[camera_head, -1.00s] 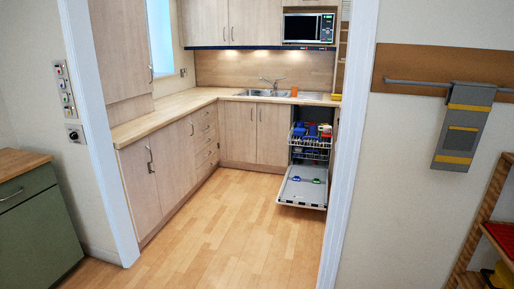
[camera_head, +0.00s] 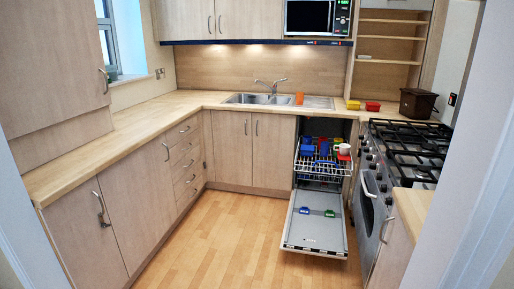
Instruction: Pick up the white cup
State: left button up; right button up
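A small white cup (camera_head: 344,150) sits at the right side of the pulled-out upper rack (camera_head: 312,168) of the open dishwasher, with a bit of red next to it. Several blue items (camera_head: 307,146) stand to its left in the same rack. The dishwasher door (camera_head: 314,230) is folded down, with a blue and a green piece on it. Neither of my grippers shows in this view.
A doorway frames the kitchen. The wooden floor (camera_head: 225,240) ahead is clear. The range cooker (camera_head: 400,155) stands right of the dishwasher, and cabinets (camera_head: 85,225) line the left. The sink (camera_head: 262,99), yellow box (camera_head: 353,104), red box (camera_head: 373,106) and dark container (camera_head: 418,103) are on the counter.

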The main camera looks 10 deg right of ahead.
aim_at(344, 149)
jog(key=i, duration=4.7)
jog(key=i+j+z, duration=0.1)
jog(key=i+z, duration=0.2)
jog(key=i, duration=0.2)
jog(key=i+j+z, duration=0.25)
jog(key=i, duration=0.25)
jog(key=i+j+z, duration=0.3)
jog(key=i, duration=0.2)
jog(key=l, duration=0.1)
